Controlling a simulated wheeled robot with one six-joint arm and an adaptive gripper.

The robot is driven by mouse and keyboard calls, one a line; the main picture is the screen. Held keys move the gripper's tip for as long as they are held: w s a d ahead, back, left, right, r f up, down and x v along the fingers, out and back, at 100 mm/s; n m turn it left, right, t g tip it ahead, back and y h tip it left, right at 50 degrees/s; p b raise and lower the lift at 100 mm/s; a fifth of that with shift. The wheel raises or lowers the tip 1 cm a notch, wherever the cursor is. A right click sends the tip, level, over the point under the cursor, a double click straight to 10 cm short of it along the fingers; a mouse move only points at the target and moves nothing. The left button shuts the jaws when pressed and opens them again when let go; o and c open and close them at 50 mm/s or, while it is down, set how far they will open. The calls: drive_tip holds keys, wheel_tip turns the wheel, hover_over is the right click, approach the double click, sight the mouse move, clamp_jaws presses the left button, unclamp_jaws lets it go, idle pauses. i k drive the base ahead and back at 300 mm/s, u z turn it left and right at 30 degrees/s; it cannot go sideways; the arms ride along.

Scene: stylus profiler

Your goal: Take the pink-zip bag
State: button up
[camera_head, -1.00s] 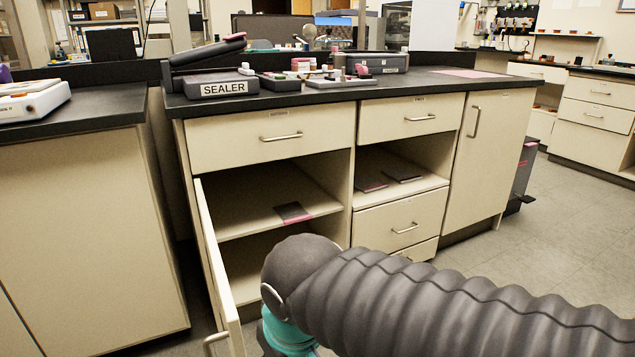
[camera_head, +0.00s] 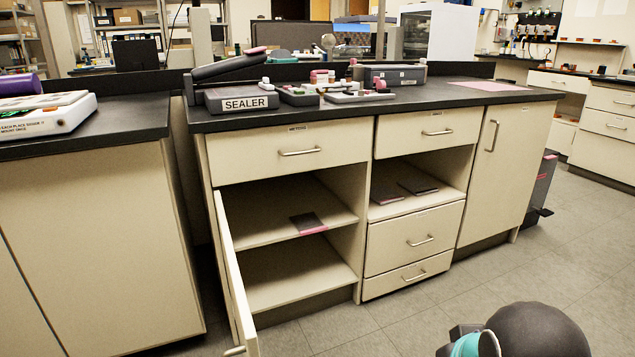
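A small dark flat bag with a pink edge (camera_head: 308,223) lies on the upper shelf inside the open left cabinet, near the shelf's front edge. Two more dark flat pieces lie in the open compartment to its right: one with a faint pinkish edge (camera_head: 387,198) and one plain dark (camera_head: 419,187). Only a dark rounded part of my arm with a teal ring shows at the bottom right, apart from the cabinet. My gripper's fingers are out of view.
The left cabinet door (camera_head: 238,290) stands open toward me. The lower shelf (camera_head: 300,275) looks empty. A sealer (camera_head: 240,100) and several small items stand on the dark counter (camera_head: 440,104). The grey floor (camera_head: 420,325) before the drawers is clear.

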sight(307, 224)
drive_tip(key=k, duration=0.5)
drive_tip(key=u, duration=1.15)
drive_tip(key=i, duration=0.7)
drive_tip(key=z, duration=0.25)
